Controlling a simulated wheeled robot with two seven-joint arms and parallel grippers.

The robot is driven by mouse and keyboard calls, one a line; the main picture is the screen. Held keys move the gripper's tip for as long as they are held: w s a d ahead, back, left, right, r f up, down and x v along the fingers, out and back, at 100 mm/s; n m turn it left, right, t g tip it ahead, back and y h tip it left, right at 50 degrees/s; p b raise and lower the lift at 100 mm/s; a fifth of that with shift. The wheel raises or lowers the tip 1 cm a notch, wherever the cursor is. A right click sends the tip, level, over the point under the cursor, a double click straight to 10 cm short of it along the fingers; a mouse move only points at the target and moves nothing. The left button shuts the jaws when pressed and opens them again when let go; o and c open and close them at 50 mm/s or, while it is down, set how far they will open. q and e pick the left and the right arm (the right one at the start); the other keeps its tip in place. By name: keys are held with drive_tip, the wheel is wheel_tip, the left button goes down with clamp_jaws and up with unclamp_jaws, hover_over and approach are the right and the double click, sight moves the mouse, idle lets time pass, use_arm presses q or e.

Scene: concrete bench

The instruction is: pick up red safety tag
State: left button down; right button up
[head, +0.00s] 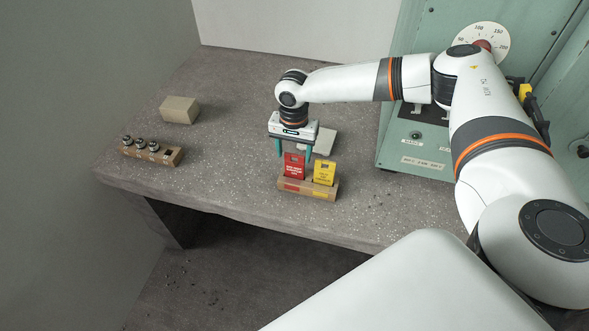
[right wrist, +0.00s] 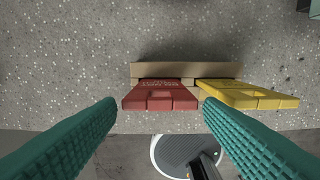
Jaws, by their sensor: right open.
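The red safety tag (head: 294,168) stands upright in the left part of a small wooden holder (head: 309,191) near the bench's front edge. A yellow tag (head: 324,173) stands beside it on the right. My right gripper (head: 293,152) is open above the red tag, its green fingers pointing down. In the right wrist view the red tag's top (right wrist: 160,100) lies between the two open fingertips (right wrist: 160,106), with gaps on both sides. The right fingertip overlaps the gap near the yellow tag (right wrist: 247,94). My left gripper is not seen.
A wooden rack (head: 152,152) with several metal pieces stands at the left, with a beige block (head: 179,110) behind it. A pale flat object (head: 325,142) lies behind the holder. A green cabinet (head: 414,138) with a dial stands at the right. The bench's (head: 230,180) left middle is clear.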

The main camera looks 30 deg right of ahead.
sight(294, 162)
drive_tip(key=f, duration=0.6)
drive_tip(key=shift+w+d+f, duration=0.2)
drive_tip(key=shift+f, duration=0.15)
drive_tip(key=c, duration=0.7)
